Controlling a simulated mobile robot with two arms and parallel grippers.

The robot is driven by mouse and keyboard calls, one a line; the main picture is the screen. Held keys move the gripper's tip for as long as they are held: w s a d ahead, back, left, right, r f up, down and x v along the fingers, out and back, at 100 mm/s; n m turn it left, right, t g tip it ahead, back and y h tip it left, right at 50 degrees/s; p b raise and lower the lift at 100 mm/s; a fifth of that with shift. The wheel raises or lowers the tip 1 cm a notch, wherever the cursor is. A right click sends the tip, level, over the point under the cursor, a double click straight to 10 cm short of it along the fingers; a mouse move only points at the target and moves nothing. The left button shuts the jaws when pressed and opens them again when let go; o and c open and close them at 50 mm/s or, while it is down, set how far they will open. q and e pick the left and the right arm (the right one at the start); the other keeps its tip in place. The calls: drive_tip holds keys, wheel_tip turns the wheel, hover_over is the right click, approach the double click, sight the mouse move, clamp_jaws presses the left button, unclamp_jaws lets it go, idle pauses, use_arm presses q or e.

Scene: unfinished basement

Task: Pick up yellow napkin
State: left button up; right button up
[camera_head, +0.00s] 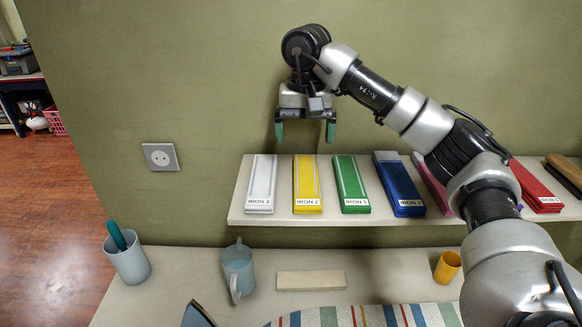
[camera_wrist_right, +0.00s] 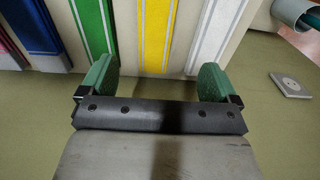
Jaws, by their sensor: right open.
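The yellow napkin (camera_head: 307,182) lies folded on the white wall shelf (camera_head: 290,217), with a label reading "IRON 2" at its front end. It lies between a white napkin (camera_head: 261,182) and a green one (camera_head: 350,182). My right gripper (camera_head: 306,134) is open and empty, above the back of the shelf near the wall, with its green fingertips pointing down. In the right wrist view the yellow napkin (camera_wrist_right: 156,35) shows between the two spread fingers of my right gripper (camera_wrist_right: 155,82), apart from them. My left gripper is not in view.
Blue (camera_head: 399,185), pink and red (camera_head: 535,188) napkins lie further right on the shelf, partly behind my right arm.

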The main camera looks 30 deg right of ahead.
sight(306, 178)
drive_tip(key=f, duration=0.1)
drive_tip(key=s+f, duration=0.1)
drive_tip(key=f, duration=0.1)
drive_tip(key=shift+f, duration=0.3)
drive_tip(key=shift+s+d+f, duration=0.1)
drive_tip(key=shift+s+f, duration=0.05)
drive_tip(key=shift+f, duration=0.7)
wheel_tip(306, 178, down, 4)
drive_tip(key=shift+d+f+p, duration=0.1)
drive_tip(key=shift+p, duration=0.9)
drive_tip(key=shift+f, duration=0.3)
drive_tip(key=shift+w, duration=0.25)
drive_tip(key=shift+c, duration=0.6)
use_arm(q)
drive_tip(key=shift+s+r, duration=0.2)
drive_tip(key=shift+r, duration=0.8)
use_arm(e)
drive_tip(key=c, duration=0.9)
